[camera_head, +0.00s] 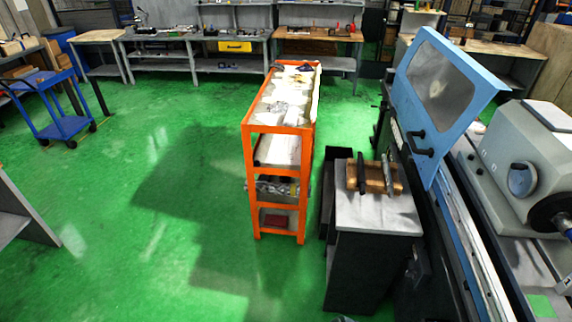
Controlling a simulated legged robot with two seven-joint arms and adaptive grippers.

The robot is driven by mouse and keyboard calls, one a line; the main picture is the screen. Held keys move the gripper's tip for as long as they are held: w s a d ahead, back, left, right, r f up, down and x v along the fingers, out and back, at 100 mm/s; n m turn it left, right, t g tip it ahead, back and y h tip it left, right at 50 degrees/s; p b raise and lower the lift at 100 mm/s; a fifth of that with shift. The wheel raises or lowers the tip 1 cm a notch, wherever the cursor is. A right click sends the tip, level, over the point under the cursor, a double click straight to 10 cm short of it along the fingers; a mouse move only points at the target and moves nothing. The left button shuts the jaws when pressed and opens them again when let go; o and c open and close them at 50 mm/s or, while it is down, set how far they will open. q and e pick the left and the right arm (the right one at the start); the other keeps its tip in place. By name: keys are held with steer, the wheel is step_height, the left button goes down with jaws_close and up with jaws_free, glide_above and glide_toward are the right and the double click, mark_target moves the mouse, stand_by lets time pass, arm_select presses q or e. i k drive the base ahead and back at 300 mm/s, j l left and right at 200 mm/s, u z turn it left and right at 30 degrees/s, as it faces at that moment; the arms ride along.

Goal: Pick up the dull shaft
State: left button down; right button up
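Two shafts lie side by side on a wooden holder (374,186) on top of a small cabinet (372,214) at the right of centre. The left shaft (361,172) looks dark and dull. The right shaft (387,174) looks lighter and greyer. Both point away from me, and they are too small to judge their finish surely. Neither of my grippers is in view, and nothing is seen touching the shafts.
An orange shelf cart (249,170) stands left of the cabinet. A blue trolley (62,130) stands far left. Green floor (150,230) is clear at left.

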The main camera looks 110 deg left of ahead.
mark_target(360, 163)
steer(key=u, duration=3)
steer(key=z, duration=0.45)
steer(key=i+j+z, duration=0.5)
steer(key=j, duration=0.2)
steer(key=i+j+z, duration=0.3)
steer(key=j, duration=0.15)
steer(key=k+l, duration=0.05)
steer(key=k, duration=0.05)
